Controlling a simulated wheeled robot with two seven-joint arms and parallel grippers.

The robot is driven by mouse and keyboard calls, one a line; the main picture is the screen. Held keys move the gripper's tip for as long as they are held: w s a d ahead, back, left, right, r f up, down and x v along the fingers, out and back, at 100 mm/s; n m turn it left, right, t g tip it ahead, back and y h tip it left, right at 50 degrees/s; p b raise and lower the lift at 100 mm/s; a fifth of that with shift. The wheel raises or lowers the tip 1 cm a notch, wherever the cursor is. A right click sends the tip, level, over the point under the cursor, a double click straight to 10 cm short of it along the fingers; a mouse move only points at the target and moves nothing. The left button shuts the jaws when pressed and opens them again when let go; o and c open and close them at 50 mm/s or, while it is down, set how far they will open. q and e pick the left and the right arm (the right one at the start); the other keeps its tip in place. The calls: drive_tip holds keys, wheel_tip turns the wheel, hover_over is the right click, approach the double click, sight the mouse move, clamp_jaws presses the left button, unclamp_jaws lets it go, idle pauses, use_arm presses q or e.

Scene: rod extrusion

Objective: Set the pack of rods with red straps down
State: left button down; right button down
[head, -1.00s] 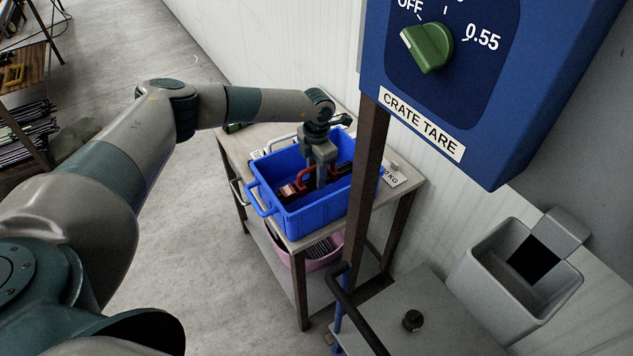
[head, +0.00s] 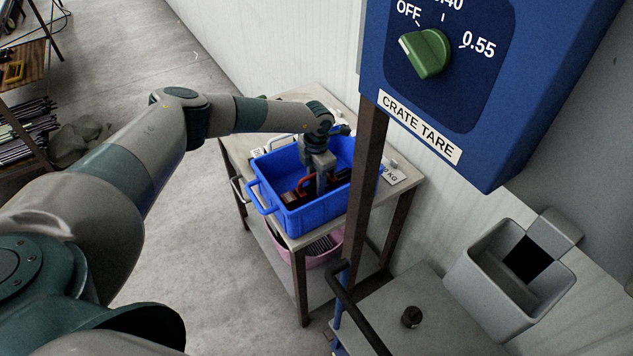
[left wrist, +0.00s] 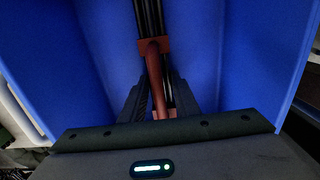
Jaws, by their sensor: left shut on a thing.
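The pack of rods (head: 293,199) is dark, with red straps, and lies low inside the blue crate (head: 318,216). My left gripper (head: 318,189) reaches down into the crate and is shut on the pack's red strap or handle. In the left wrist view the black rods (left wrist: 149,18) run away from me, and the fingers (left wrist: 158,100) close around the red strap (left wrist: 155,75). Blue crate walls (left wrist: 235,60) rise on both sides. I cannot tell whether the pack touches the crate floor. My right gripper is not in view.
The crate stands on a table (head: 236,150) against the wall. A pink tub (head: 322,262) sits on the shelf below. A blue box with a green knob (head: 425,53) and its brown post (head: 367,180) stand close on the right. A grey bin (head: 515,275) is at lower right.

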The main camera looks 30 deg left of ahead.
use_arm(q)
drive_tip(key=shift+f, duration=0.15)
drive_tip(key=c, duration=1.4)
unclamp_jaws()
drive_tip(key=shift+o, duration=0.2)
drive_tip(key=shift+r, duration=0.2)
drive_tip(key=shift+w+r, duration=0.1)
drive_tip(key=shift+r, duration=0.4)
wheel_tip(320, 180, up, 10)
drive_tip(key=b, duration=0.4)
drive_tip(key=shift+r, duration=0.45)
drive_tip(key=shift+r, duration=0.1)
